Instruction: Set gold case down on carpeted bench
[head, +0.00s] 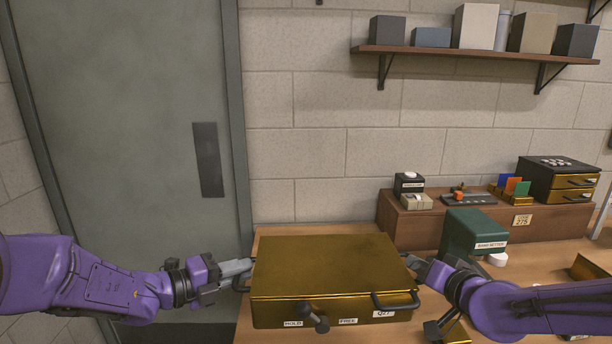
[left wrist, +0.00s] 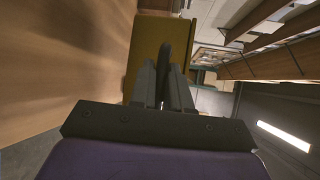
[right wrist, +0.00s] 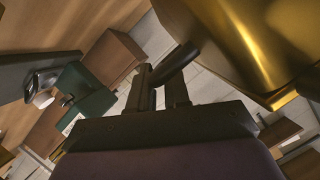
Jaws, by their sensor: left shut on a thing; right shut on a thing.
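The gold case (head: 325,262), a wide flat box, is in front of me in the head view, over the wooden bench. My left gripper (head: 244,270) is shut on the dark handle at its left side; that handle (left wrist: 167,55) stands between the fingers in the left wrist view. My right gripper (head: 416,270) is shut at the case's right side. A dark bar (right wrist: 176,64) lies at its fingers in the right wrist view, beside the gold case (right wrist: 240,45). The case hides whether its underside touches anything. I cannot make out any carpeted bench.
A green bank setter box (head: 470,232) stands right of the case. Behind it, a low wooden riser (head: 425,222) carries small devices and a black-and-gold drawer unit (head: 556,180). A wall shelf (head: 470,54) holds several boxes. A grey door (head: 130,120) is at left.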

